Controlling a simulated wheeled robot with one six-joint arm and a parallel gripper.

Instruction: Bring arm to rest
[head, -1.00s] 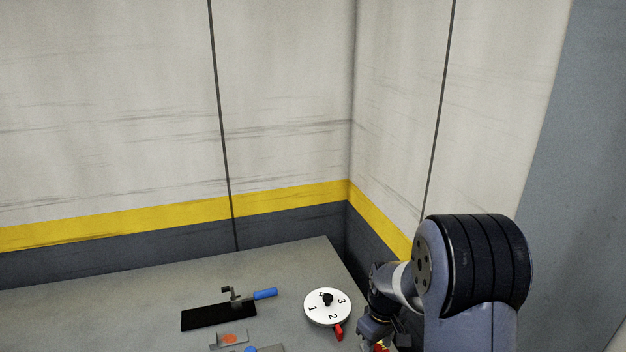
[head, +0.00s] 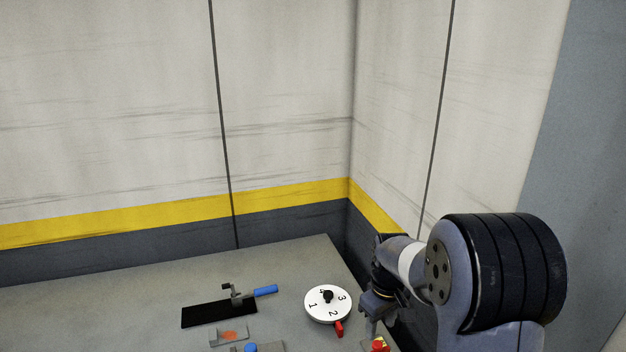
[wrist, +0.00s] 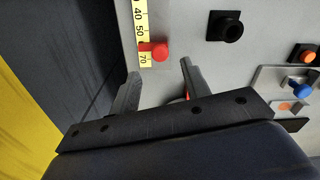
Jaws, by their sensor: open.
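My gripper (wrist: 160,69) is open and empty in the wrist view, with its two fingers apart above the grey panel. A red knob (wrist: 155,51) beside a yellow number scale (wrist: 143,28) shows just beyond the fingertips; I cannot tell the height between them. Another bit of red shows beside the right finger, mostly hidden. In the head view my arm reaches in from the lower right, with the wrist end over the panel's right edge; the fingertips are hard to make out there.
The panel (head: 110,300) carries a white numbered dial (head: 315,311) with a red pointer, a blue-handled crank (head: 265,290) by a black plate, a blue knob (head: 250,348) and a red part (head: 379,344) near my wrist. Walls (head: 290,100) meet behind the panel.

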